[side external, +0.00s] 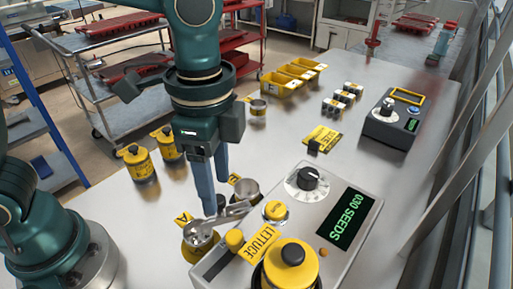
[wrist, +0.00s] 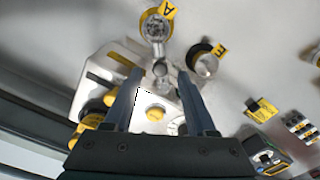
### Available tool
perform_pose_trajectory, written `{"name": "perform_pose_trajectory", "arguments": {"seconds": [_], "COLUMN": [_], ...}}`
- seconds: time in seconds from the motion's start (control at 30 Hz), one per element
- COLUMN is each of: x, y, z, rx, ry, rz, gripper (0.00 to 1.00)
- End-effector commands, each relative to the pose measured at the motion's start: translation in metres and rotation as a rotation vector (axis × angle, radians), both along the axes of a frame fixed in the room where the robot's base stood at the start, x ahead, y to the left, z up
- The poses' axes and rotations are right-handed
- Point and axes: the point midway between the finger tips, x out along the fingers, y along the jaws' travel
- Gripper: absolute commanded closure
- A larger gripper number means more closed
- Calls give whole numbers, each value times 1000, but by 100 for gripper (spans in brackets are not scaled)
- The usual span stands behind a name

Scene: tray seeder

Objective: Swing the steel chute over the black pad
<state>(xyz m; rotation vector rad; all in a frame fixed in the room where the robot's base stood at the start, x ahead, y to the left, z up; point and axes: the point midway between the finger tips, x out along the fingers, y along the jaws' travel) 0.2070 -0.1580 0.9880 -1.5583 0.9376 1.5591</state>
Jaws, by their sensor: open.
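The steel chute (side external: 237,209) lies at the near-left end of the seeder, with its outer end by the cup tagged A (side external: 200,232). In the wrist view the chute (wrist: 160,70) shows between my fingertips, pointing toward cup A (wrist: 156,28). A black round patch, seemingly the black pad (wrist: 194,51), shows beside and partly under the cup tagged E (wrist: 207,65). Cup E also stands behind the chute in the side view (side external: 246,190). My gripper (side external: 214,200) is open, pointing down just above or around the chute; contact cannot be told.
The seeder (side external: 310,215) has a dial, a yellow button, a "030 SEEDS" display and a yellow-capped LETTUCE hopper (side external: 291,265). Yellow jars (side external: 139,165), yellow bins (side external: 283,82), small bottles (side external: 338,103) and a grey device (side external: 392,122) stand farther off. The table's middle is mostly clear.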

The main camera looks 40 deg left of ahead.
Motion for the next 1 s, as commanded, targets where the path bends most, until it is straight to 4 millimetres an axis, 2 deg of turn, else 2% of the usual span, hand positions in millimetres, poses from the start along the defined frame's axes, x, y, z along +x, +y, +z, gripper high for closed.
{"name": "perform_pose_trajectory", "arguments": {"seconds": [0.2,0.47,0.5,0.63,1.0], "x": [0,0,0,0,0], "y": [1,0,0,0,0], "z": [-18,-20,-20,-20,-20], "rx": [1,0,0,0,-1], "ry": [2,0,0,0,0], "rz": [1,2,2,2,2], "gripper": [44,44,51,100,100]}}
